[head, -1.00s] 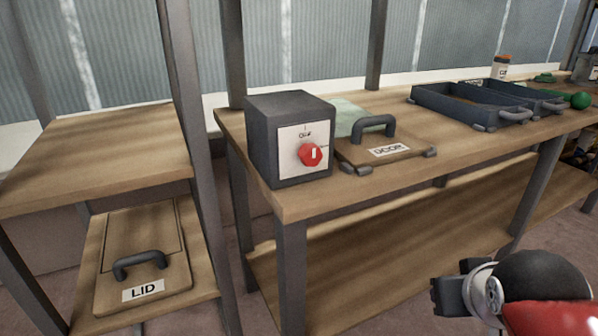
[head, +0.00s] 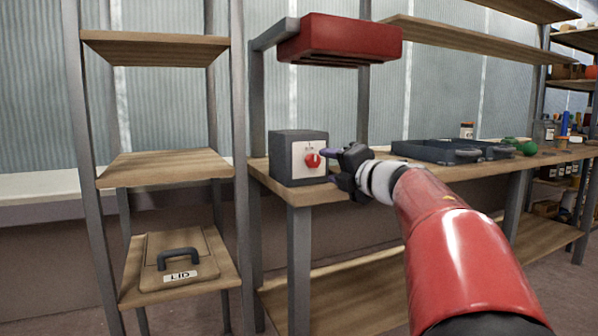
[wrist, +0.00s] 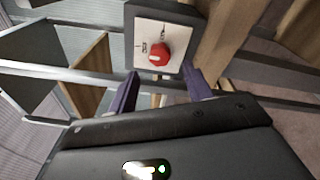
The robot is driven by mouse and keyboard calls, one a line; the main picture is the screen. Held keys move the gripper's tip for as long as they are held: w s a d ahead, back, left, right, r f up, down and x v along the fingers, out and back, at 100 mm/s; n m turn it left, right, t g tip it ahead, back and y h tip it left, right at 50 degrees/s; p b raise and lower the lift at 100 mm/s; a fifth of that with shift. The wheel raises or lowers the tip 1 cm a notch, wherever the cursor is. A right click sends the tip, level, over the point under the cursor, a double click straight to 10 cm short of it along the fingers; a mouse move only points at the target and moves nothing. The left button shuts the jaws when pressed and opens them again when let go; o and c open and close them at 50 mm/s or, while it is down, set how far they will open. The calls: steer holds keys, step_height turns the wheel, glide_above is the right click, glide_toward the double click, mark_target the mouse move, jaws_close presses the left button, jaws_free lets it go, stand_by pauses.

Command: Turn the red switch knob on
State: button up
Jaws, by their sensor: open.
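The red switch knob (head: 313,160) is on the white plate of a dark grey box (head: 285,160) at the left end of the workbench. It also shows in the wrist view (wrist: 159,55), with printed marks beside it on the plate. My gripper (head: 329,154) is just to the right of the plate in the head view. In the wrist view the two purple fingers of my gripper (wrist: 164,82) are apart with nothing between them, and the knob lies ahead of the gap. The knob appears free of the fingers.
A red hooded fixture (head: 340,40) overhangs the bench above the box. Dark trays (head: 430,152) and a green round object (head: 527,147) lie further right. A shelf rack at left holds a panel marked LID (head: 178,262). Its middle shelf (head: 165,167) is bare.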

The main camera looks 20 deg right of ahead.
mark_target(316, 162)
steer(key=w, duration=0.6)
steer(key=shift+w+a, duration=0.2)
steer(key=shift+a, duration=0.2)
steer(key=c, duration=1)
